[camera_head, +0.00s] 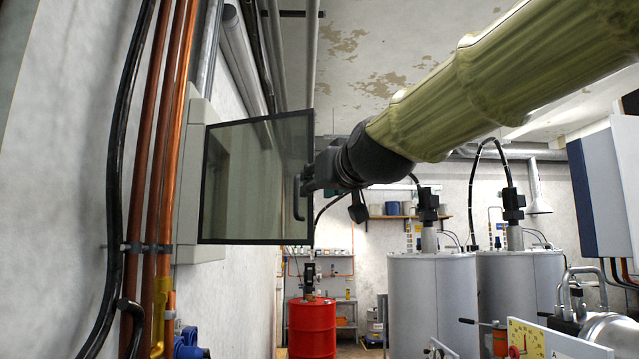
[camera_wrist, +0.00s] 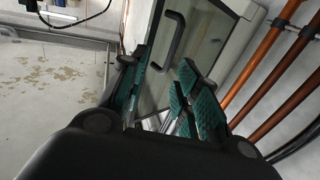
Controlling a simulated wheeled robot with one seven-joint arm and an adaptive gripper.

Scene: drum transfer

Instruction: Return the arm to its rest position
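My arm reaches in from the upper right of the head view, sleeved in olive-green. My gripper (camera_head: 312,180) is at the free edge of a dark-framed glass door (camera_head: 257,180), close to its handle (camera_head: 298,197). The door stands swung out from a pale wall cabinet (camera_head: 186,180). In the wrist view my gripper (camera_wrist: 163,75) has its teal-padded fingers apart, with nothing held between them. The dark curved handle (camera_wrist: 172,40) appears just beyond the fingertips. I cannot tell whether any finger touches it.
Copper pipes (camera_head: 166,150) and black cables run up the left wall beside the cabinet. A red drum (camera_head: 312,327) and grey tanks (camera_head: 432,300) stand ahead. A blue-and-white wall box (camera_head: 605,190) is at the right. Open air lies below my arm.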

